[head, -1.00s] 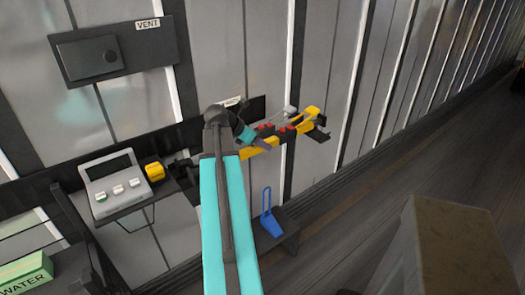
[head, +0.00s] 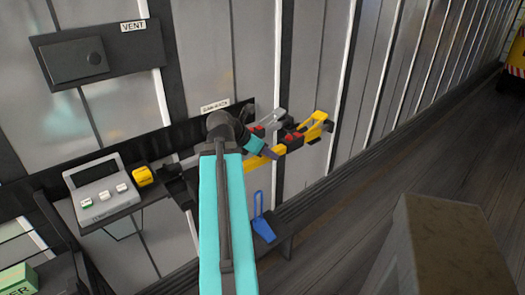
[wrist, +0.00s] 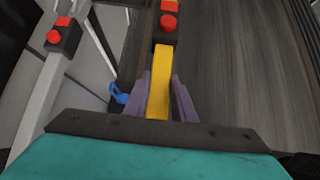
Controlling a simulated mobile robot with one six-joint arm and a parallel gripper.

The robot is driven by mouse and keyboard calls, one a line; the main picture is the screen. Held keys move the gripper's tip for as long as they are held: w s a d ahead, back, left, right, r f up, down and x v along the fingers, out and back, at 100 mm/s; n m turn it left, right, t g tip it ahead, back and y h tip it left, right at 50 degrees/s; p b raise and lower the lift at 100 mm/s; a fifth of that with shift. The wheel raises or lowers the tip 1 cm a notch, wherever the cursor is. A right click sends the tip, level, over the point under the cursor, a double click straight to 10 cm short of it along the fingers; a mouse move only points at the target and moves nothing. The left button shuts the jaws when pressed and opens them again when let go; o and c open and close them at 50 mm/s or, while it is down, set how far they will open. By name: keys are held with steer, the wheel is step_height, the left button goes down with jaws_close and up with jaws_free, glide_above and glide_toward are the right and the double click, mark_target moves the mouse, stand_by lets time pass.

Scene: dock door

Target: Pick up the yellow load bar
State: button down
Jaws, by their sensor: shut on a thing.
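The yellow load bar (head: 293,144) shows in the head view against the wall, to the right of my arm's end, with a red part and a looped yellow handle at its right end. In the wrist view the yellow bar (wrist: 160,80) runs between my two purple fingers, with a red button beyond it. My gripper (wrist: 159,95) is shut on this bar. In the head view my gripper (head: 268,153) is partly hidden by my own arm, and so is the left part of the bar.
A grey bar (head: 270,122) with a red part lies beside the yellow one. A blue scoop-like thing (head: 262,222) stands on a low dark ledge below. A control box (head: 100,190) and a yellow knob (head: 142,176) are at left. A stone-topped block (head: 445,250) stands at lower right.

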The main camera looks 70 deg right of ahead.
steer(key=s+a+b, duration=0.5)
steer(key=s+b, duration=0.3)
steer(key=b, duration=0.7)
steer(key=shift+s+a+b, duration=0.25)
steer(key=shift+s+b, duration=0.05)
steer(key=shift+s, duration=0.05)
stand_by(0.4)
steer(key=shift+r, duration=0.15)
stand_by(0.5)
